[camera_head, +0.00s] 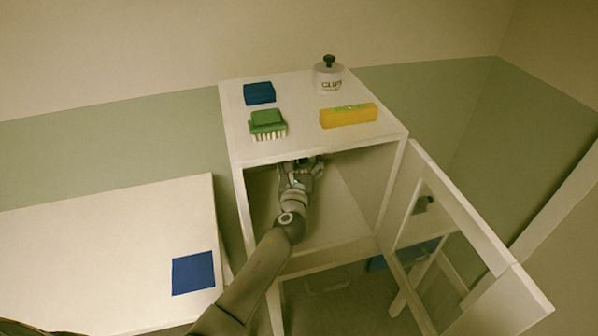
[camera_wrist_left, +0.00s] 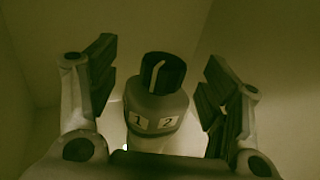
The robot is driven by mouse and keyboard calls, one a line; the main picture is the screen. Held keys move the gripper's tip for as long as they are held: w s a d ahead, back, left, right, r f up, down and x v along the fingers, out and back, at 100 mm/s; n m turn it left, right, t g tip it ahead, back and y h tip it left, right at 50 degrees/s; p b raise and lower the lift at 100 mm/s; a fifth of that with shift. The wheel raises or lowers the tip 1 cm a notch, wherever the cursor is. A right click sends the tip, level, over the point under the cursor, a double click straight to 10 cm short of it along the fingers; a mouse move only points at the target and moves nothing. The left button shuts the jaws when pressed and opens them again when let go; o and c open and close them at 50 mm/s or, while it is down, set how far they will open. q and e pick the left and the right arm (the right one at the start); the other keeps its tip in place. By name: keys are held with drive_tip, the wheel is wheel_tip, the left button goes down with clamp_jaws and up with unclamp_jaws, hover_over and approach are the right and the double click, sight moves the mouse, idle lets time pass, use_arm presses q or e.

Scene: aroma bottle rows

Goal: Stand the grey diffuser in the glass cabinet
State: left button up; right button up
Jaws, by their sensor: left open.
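The grey diffuser (camera_wrist_left: 157,112) shows in the left wrist view as a grey bottle with a black cap that has a pale line on it, and labels "1" and "2" on its front. It is between the two fingers of my left gripper (camera_wrist_left: 158,68), with a gap on each side. The fingers are open. In the head view my left gripper (camera_head: 303,168) is inside the white cabinet (camera_head: 240,180), under its top. The diffuser cannot be made out clearly there, and its base is hidden in both views. My right gripper is not in view.
The cabinet door (camera_head: 470,225) with its pane stands open to the right. On the cabinet top are a blue block (camera_head: 259,93), a green brush (camera_head: 267,123), a yellow block (camera_head: 348,116) and a lidded jar (camera_head: 329,78). A white table (camera_head: 100,250) with a blue square (camera_head: 193,273) is at left.

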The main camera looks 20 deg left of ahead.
use_arm(q)
drive_tip(key=v, duration=1.2)
drive_tip(key=shift+f, duration=0.1)
